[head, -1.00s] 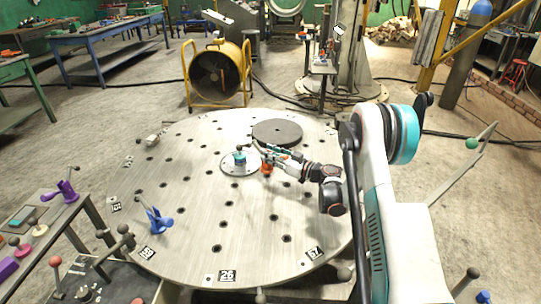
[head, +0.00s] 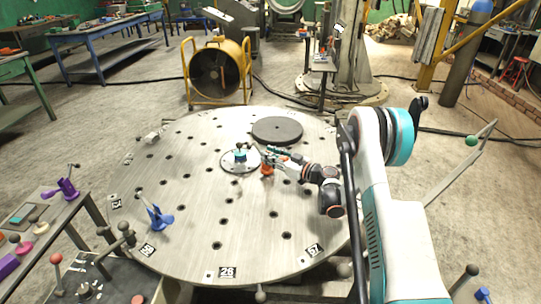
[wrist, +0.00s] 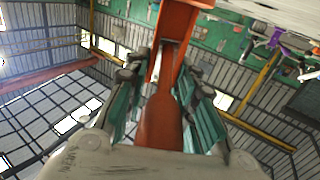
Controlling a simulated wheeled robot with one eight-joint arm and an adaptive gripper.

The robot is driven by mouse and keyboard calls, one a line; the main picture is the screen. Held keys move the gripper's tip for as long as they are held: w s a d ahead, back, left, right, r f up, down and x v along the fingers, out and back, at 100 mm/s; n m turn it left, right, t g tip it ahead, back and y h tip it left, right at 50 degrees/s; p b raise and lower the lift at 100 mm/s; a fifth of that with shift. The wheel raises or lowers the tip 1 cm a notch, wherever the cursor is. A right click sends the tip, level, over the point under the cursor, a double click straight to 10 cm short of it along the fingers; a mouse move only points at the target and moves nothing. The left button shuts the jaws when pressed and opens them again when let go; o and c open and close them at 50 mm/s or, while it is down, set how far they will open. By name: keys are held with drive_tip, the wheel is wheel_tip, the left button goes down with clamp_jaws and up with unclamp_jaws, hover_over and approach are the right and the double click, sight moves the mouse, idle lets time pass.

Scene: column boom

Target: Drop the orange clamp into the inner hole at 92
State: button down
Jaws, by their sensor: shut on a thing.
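My gripper (head: 271,157) is above the middle of the round steel table (head: 190,228), right of the central hub (head: 239,160). It is shut on the orange clamp (head: 267,170), which is small and partly hidden by the fingers in the head view. In the wrist view the clamp (wrist: 160,118) stands between the teal finger pads. Rings of dark holes cover the table. I can read tags 26 (head: 227,271) and 57 (head: 314,250) on the near rim; I cannot make out a 92 tag. Whether the clamp touches the table is unclear.
A blue clamp (head: 158,217) stands on the table at the left. A dark round disc (head: 277,130) lies behind my gripper. A grey clamp (head: 154,136) is at the far left rim. A side bench with a purple clamp (head: 68,187) is at the left.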

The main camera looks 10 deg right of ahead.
sight(270, 170)
drive_tip(key=c, duration=1.6)
unclamp_jaws()
drive_tip(key=shift+f, duration=0.1)
wheel_tip(270, 170, up, 8)
drive_tip(key=p, duration=0.3)
drive_tip(key=shift+f, duration=0.25)
